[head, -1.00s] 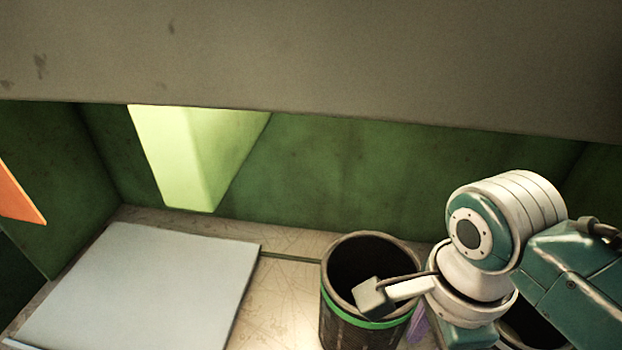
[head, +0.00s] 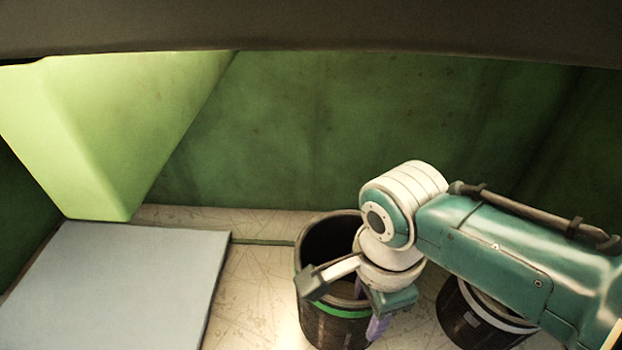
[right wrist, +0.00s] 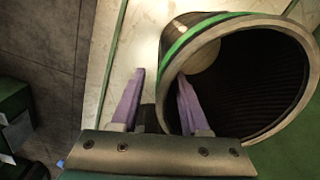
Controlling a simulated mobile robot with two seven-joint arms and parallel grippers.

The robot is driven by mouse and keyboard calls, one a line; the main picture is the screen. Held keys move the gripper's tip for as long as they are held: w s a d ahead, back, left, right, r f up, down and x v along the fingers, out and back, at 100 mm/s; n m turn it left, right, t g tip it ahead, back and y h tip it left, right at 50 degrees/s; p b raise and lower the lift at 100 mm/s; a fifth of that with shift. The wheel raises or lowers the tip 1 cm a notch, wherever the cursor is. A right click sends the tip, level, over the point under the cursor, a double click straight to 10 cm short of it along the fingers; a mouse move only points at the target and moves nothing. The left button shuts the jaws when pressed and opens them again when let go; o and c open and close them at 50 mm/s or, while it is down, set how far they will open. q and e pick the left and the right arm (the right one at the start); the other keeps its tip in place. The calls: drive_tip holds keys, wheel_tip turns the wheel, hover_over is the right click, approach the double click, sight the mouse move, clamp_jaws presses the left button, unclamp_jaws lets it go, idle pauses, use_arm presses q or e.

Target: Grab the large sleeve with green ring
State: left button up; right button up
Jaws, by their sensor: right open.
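The large dark sleeve with the green ring (head: 318,322) stands upright on the worktop, open end up. In the right wrist view its rim, green ring and hollow inside (right wrist: 265,75) fill the upper right. My right gripper (head: 368,308) is at the sleeve's right-hand rim. In the right wrist view its purple fingers (right wrist: 160,78) are apart, one outside the wall and one at the mouth, overlapping the inside. The wall lies between them, and nothing is clamped. Part of the rim is hidden behind my right wrist in the head view. My left gripper is not in view.
Another dark sleeve with a pale grey ring (head: 470,326) stands to the right, partly under my right arm. A flat light grey board (head: 110,285) lies at left. A green back wall (head: 300,130) and a slanted light green block (head: 100,130) bound the space behind.

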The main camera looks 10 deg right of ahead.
sight(366, 320)
wheel_tip(366, 320, down, 3)
drive_tip(key=shift+f+b, duration=0.2)
drive_tip(key=shift+b, duration=0.45)
drive_tip(key=shift+c, duration=0.2)
clamp_jaws()
idle(0.7)
drive_tip(key=shift+w+r, duration=0.1)
drive_tip(key=shift+w, duration=0.05)
